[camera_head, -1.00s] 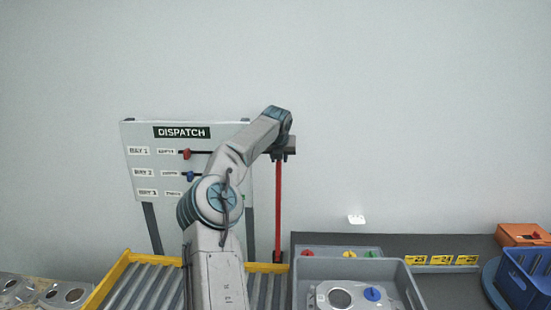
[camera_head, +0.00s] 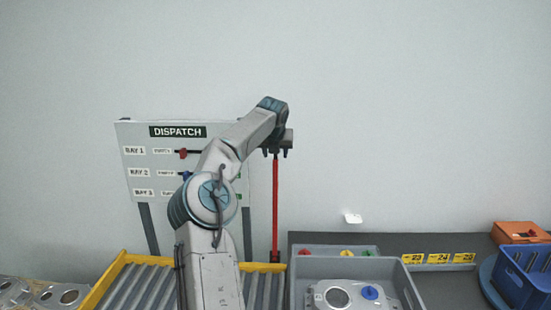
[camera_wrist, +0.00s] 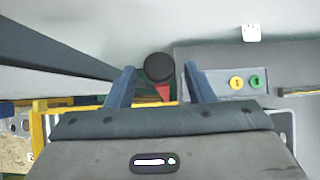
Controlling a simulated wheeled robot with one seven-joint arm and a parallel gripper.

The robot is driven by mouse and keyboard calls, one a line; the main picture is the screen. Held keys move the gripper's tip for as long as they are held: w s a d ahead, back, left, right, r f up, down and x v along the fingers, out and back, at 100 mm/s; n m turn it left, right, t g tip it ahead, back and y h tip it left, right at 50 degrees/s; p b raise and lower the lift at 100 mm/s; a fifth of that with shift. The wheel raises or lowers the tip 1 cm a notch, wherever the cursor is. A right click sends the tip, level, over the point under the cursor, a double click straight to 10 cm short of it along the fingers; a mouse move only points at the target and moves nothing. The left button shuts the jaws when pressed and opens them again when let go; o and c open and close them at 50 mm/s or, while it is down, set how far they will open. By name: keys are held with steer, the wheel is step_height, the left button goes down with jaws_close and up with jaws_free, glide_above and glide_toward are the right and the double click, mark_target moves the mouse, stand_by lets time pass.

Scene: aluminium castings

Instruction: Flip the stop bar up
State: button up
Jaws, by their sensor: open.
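The stop bar (camera_head: 275,205) is a thin red bar standing upright at the far right corner of the yellow-framed roller conveyor. Its dark round end cap (camera_wrist: 159,66) shows in the wrist view, with a bit of red below it. My gripper (camera_head: 276,153) is at the bar's top end, pointing down. In the wrist view its two blue fingers (camera_wrist: 161,86) are spread, with the cap between them in the picture and gaps on both sides.
A dispatch board (camera_head: 135,165) stands behind the conveyor (camera_head: 118,270), left of the bar. A grey tote (camera_head: 340,265) holding a casting is right of the bar. A blue crate (camera_head: 522,280) and an orange box (camera_head: 518,232) are far right. The wall above is clear.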

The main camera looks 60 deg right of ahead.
steer(key=b+v, duration=0.1)
steer(key=v, duration=1)
steer(key=shift+a, duration=0.1)
